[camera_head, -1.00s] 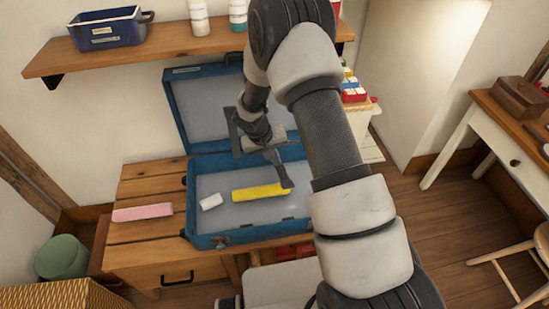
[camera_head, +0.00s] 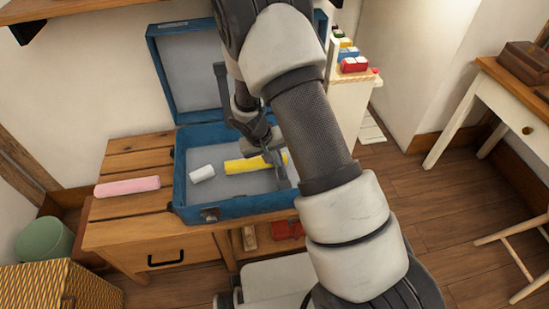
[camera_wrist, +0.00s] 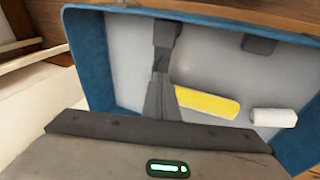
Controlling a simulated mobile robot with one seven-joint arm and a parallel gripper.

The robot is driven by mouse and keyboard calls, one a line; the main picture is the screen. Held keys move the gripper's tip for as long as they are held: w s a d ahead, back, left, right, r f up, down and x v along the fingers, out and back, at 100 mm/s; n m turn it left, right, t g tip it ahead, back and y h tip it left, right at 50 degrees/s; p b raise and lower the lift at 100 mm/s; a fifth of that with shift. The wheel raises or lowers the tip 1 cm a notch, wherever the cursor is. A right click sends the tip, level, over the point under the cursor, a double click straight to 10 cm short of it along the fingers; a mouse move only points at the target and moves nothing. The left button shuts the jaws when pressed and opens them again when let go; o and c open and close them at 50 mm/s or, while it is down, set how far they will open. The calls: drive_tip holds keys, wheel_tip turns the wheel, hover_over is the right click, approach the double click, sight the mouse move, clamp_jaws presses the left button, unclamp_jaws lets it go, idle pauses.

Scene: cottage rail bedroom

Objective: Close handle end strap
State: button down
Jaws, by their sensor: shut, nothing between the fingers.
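A blue suitcase (camera_head: 240,206) lies open, its lid (camera_head: 158,75) raised at the back. A yellow roll (camera_head: 240,165) and a white roll (camera_head: 202,173) lie inside. In the wrist view, a dark strap-like piece (camera_wrist: 166,33) shows at the case's upper wall, and a second dark piece (camera_wrist: 260,44) is to its right. I cannot tell which is the handle end strap. My gripper (camera_head: 282,183) is shut and empty, reaching into the case by the yellow roll's right end. In the wrist view my gripper (camera_wrist: 160,68) points at the first dark piece; contact is unclear.
The case sits on a wooden desk (camera_head: 130,208), with a pink roll (camera_head: 128,187) to its left. A small white unit (camera_head: 347,105) with coloured items stands to the right. A white table (camera_head: 490,95) is further right.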

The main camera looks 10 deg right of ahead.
drive_tip(key=shift+s+f+b, duration=0.2)
drive_tip(key=shift+f+b, duration=0.15)
drive_tip(key=shift+f, duration=0.2)
drive_tip(key=shift+s+f, duration=0.15)
